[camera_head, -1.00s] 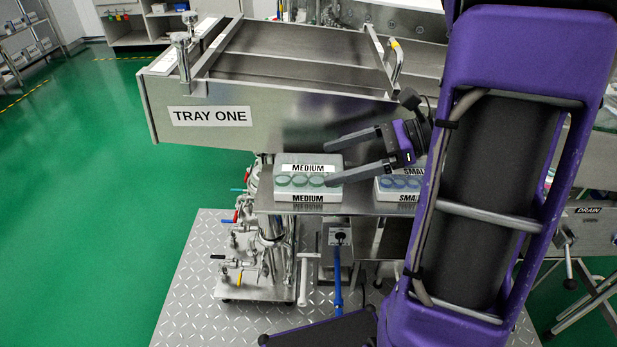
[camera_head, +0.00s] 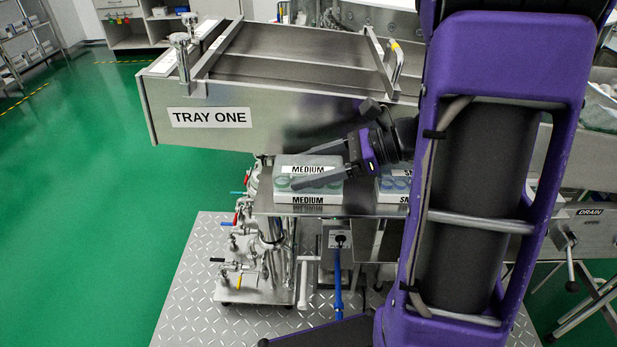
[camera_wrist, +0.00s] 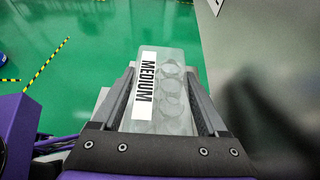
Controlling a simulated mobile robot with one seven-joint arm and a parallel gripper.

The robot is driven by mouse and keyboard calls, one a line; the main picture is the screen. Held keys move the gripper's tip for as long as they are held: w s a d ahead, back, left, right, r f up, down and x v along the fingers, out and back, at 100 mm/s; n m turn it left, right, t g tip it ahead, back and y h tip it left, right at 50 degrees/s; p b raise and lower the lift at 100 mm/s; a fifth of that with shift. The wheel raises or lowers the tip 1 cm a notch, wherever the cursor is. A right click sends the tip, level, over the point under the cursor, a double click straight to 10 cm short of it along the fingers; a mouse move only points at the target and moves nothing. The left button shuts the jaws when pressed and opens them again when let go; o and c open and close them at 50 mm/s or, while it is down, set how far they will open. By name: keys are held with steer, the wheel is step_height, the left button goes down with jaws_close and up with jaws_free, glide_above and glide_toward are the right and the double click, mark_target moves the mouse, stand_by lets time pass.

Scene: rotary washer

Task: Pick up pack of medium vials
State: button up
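The pack of medium vials (camera_head: 308,161) is a clear box of round vials with a white MEDIUM label. It sits on a white base marked MEDIUM (camera_head: 308,198) on the metal shelf. My gripper (camera_head: 304,166) reaches over it from the right. In the wrist view the pack (camera_wrist: 172,70) lies lengthwise between the two fingers of my gripper (camera_wrist: 163,88), one along each long side. The fingers are spread; a slim gap seems to show beside the pack, and contact cannot be made out. My fingers hide part of the vials in the head view.
The pack marked SMALL (camera_head: 394,184) stands to the right on the same shelf (camera_head: 362,204), partly behind my arm. The steel TRAY ONE housing (camera_head: 270,125) rises close behind the packs. Valves and pipes (camera_head: 265,240) stand below the shelf. Green floor lies open at left.

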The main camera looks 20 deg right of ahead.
steer(key=c, duration=0.8)
